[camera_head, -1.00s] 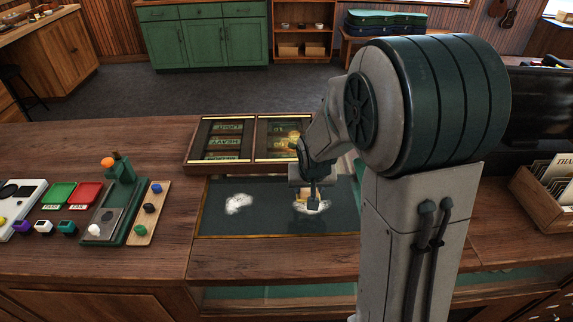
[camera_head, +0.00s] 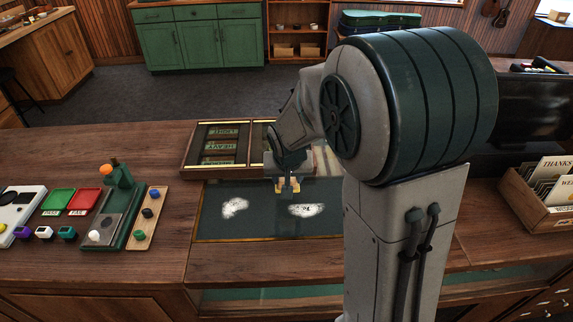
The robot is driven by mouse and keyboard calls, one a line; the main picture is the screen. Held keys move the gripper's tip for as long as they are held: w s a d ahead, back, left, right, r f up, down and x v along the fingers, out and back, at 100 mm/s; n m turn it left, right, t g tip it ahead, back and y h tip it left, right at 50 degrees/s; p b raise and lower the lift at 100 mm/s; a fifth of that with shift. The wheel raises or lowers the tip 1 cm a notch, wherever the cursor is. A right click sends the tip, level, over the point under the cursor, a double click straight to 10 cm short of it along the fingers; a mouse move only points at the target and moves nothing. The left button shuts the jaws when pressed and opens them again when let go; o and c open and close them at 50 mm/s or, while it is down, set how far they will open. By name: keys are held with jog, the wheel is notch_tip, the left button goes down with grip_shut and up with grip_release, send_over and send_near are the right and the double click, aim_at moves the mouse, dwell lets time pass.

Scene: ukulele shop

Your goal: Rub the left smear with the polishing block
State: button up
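Two white smears lie on the dark glass panel (camera_head: 265,226) of the counter. The left smear (camera_head: 234,207) is an uneven patch. The right smear (camera_head: 306,210) is wider, with small dark marks in it. My gripper (camera_head: 287,186) is above the panel's back part, behind the right smear and to the right of the left smear. Tan parts of the polishing block (camera_head: 280,187) show on both sides of the dark finger, so the gripper appears shut on it. The block looks apart from both smears; its height above the glass is hard to judge.
An open wooden case (camera_head: 217,146) with labelled compartments stands behind the panel. A green press (camera_head: 119,200) and small coloured trays (camera_head: 84,201) are on the left of the counter. A card box (camera_head: 545,190) is at right. My arm hides part of the panel's right side.

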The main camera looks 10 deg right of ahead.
jog(key=shift+r+p, duration=0.6)
jog(key=shift+r, duration=0.7)
